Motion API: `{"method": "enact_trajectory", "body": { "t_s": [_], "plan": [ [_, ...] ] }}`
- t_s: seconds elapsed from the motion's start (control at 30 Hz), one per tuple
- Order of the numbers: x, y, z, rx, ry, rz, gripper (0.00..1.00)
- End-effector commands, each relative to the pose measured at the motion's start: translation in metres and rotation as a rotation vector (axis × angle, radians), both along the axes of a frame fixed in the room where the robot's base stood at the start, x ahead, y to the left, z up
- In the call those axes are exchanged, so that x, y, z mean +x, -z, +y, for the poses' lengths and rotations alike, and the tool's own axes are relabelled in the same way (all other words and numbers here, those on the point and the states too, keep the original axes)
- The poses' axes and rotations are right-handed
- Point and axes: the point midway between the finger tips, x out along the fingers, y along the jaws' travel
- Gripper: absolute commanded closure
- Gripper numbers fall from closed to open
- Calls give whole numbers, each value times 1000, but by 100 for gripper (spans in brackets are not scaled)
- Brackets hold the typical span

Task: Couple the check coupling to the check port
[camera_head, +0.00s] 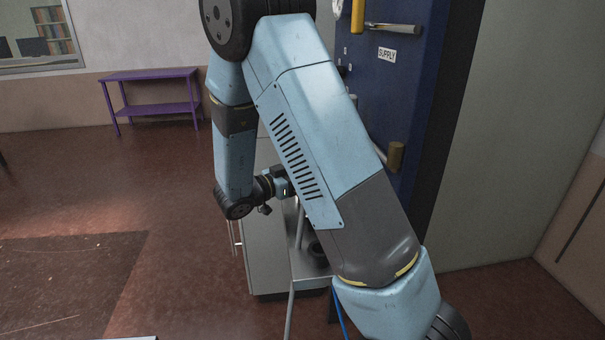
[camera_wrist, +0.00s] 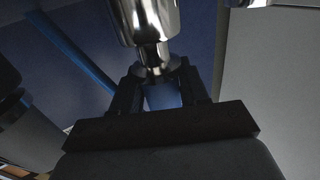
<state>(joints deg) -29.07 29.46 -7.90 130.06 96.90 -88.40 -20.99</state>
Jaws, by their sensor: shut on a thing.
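In the wrist view my gripper (camera_wrist: 158,78) has its two dark fingers closed around the narrow flanged end of a shiny metal fitting (camera_wrist: 150,22). The fitting looks like the check coupling, but no label on it shows. Its wider body runs up out of the top of the picture. In the head view my wrist shows beside the blue panel (camera_head: 399,100), while the fingers and the held fitting are hidden behind my arm. I cannot make out the check port in either view. I cannot tell whether the fitting touches anything beyond the fingers.
The panel bears a SUPPLY label (camera_head: 387,55), a lever (camera_head: 392,27) and a tan-handled part (camera_head: 396,157). A grey cabinet (camera_head: 264,250) stands below. A blue hose (camera_head: 341,313) hangs near my arm. A purple table (camera_head: 152,107) stands far left; the floor between is clear.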

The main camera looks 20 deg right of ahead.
Motion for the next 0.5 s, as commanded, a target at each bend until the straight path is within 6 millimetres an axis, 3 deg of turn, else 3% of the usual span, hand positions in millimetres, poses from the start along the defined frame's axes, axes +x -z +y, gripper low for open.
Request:
{"method": "enact_trajectory", "body": {
  "t_s": [0.5],
  "plan": [
    [0, 11, 0, 0, 0, 1, 97]
  ]
}}
